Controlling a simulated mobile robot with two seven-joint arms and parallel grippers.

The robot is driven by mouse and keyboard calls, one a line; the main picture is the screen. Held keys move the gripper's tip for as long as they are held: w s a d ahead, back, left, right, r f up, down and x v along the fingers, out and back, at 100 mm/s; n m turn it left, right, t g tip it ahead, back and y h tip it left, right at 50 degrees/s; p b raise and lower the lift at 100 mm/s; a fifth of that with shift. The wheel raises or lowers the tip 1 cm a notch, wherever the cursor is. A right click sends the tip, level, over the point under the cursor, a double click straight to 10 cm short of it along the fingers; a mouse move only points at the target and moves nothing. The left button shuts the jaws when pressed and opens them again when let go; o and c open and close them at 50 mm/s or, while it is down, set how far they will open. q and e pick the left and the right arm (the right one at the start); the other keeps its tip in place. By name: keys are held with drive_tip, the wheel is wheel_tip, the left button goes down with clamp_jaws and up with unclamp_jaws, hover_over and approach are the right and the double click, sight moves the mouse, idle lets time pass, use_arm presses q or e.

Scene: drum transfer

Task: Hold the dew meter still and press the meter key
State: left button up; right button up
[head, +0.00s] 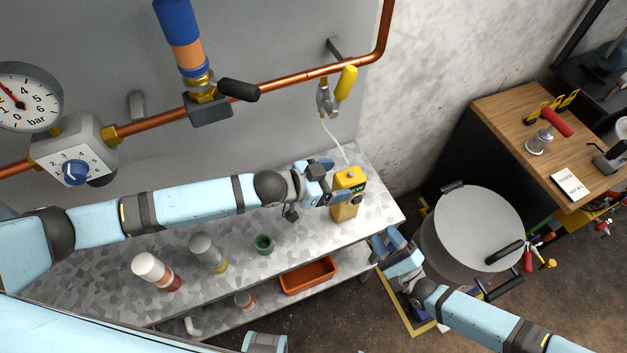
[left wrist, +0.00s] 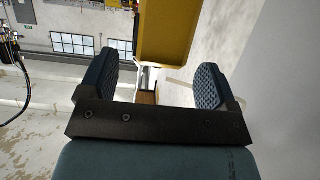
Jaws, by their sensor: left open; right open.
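The yellow dew meter (head: 345,210) stands upright on the speckled bench top, marked "EW" on its dark front panel, with a grey button-like piece on top and a dark round part on the front. I cannot tell which is the key. My left gripper (head: 328,182) is open at the meter's left side. My right gripper (head: 384,243) is open and empty, beyond the bench's right end, apart from the meter.
A thin pale hose runs from the meter up to a yellow-handled valve (head: 345,82) on the copper pipe. A green ring (head: 263,244), a grey bottle (head: 207,252) and a white bottle (head: 155,270) stand on the bench. A large grey drum (head: 470,230) stands beside my right gripper.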

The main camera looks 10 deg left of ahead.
sight(350, 178)
use_arm(q)
drive_tip(key=shift+x, duration=2.4)
drive_tip(key=c, duration=1.3)
use_arm(e)
drive_tip(key=shift+c, duration=0.2)
use_arm(q)
drive_tip(key=shift+o, duration=0.2)
use_arm(e)
clamp_jaws()
drive_tip(key=shift+a, duration=0.1)
